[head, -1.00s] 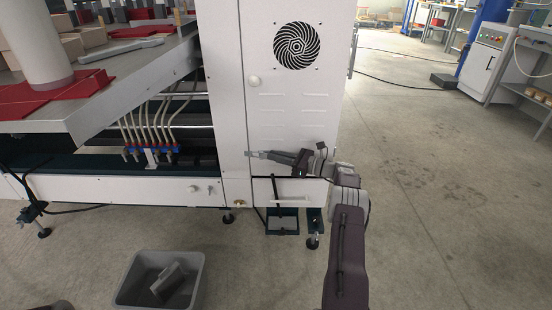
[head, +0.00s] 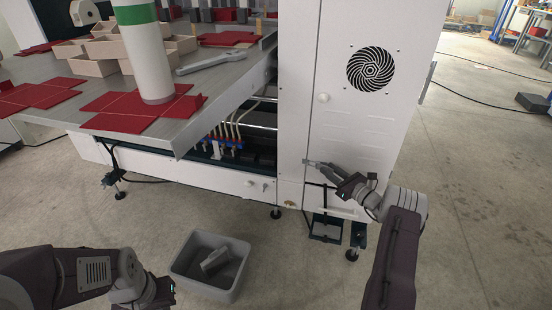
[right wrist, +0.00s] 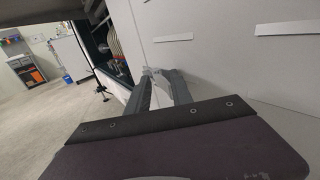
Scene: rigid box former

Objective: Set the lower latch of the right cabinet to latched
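The right cabinet (head: 350,130) is the tall white one with a round black fan vent. Its upper latch (head: 323,98) is a pale round knob near the door's left edge. The lower latch cannot be made out in the head view; my right gripper covers that part of the door edge. My right gripper (head: 308,162) reaches in from the right, fingertips at the door's left edge. In the right wrist view its fingers (right wrist: 158,74) come close together around a small pale part against the white panel; whether they grip it is unclear. My left gripper's body (head: 150,293) shows at the bottom left, fingers unseen.
A grey bin (head: 212,266) with a grey object inside stands on the floor. Left of the cabinet is a metal table (head: 215,88) with red blanks, cartons and a wrench. A dark pedal-like frame (head: 326,228) is below the door.

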